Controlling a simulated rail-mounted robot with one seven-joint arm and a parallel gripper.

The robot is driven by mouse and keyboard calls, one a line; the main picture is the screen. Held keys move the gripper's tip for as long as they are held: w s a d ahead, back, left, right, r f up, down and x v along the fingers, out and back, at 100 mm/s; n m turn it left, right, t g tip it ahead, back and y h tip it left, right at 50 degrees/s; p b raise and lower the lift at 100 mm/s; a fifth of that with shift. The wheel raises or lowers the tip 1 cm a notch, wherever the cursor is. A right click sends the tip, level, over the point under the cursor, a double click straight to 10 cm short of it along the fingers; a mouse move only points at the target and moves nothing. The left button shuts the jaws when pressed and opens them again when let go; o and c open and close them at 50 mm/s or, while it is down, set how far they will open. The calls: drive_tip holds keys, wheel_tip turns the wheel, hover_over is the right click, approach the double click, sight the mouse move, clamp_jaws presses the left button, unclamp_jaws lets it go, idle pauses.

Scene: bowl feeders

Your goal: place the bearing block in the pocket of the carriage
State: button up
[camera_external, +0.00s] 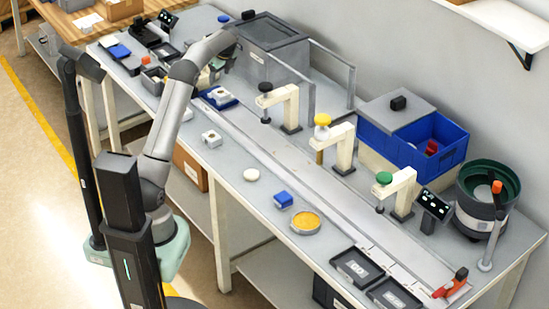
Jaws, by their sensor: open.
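A small pale block (211,138), likely the bearing block, lies on the table's front strip, left of centre. A blue plate (231,104), likely the carriage, sits on the long grey rail farther back, with a whitish part on top; I cannot make out its pocket. My gripper (212,75) is at the end of the arm, at the far left part of the table, beyond the blue plate and beside the grey box. It is open, small and partly hidden by my arm. I see nothing held in it.
Cream press arms with black (265,87), yellow (322,119) and green (383,178) knobs stand along the rail. A grey box (270,50), blue bin (430,145) and bowl feeder (483,200) stand behind. A blue block (283,200) and yellow-filled dish (306,222) are in front.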

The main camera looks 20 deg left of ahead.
drive_tip(key=s+a+n+g+h, duration=0.15)
drive_tip(key=s+n, duration=0.45)
drive_tip(key=s, duration=0.6)
drive_tip(key=s+a+n+h, duration=0.1)
drive_tip(key=s+a+n, duration=0.1)
drive_tip(key=s+n, duration=0.75)
drive_tip(key=s+f+n, duration=0.3)
drive_tip(key=s, duration=0.8)
drive_tip(key=s+f+n, duration=0.3)
drive_tip(key=s+n, duration=0.1)
drive_tip(key=s, duration=0.7)
drive_tip(key=shift+s+d+f+g, duration=0.25)
drive_tip(key=shift+d+g, duration=0.05)
drive_tip(key=shift+g, duration=0.05)
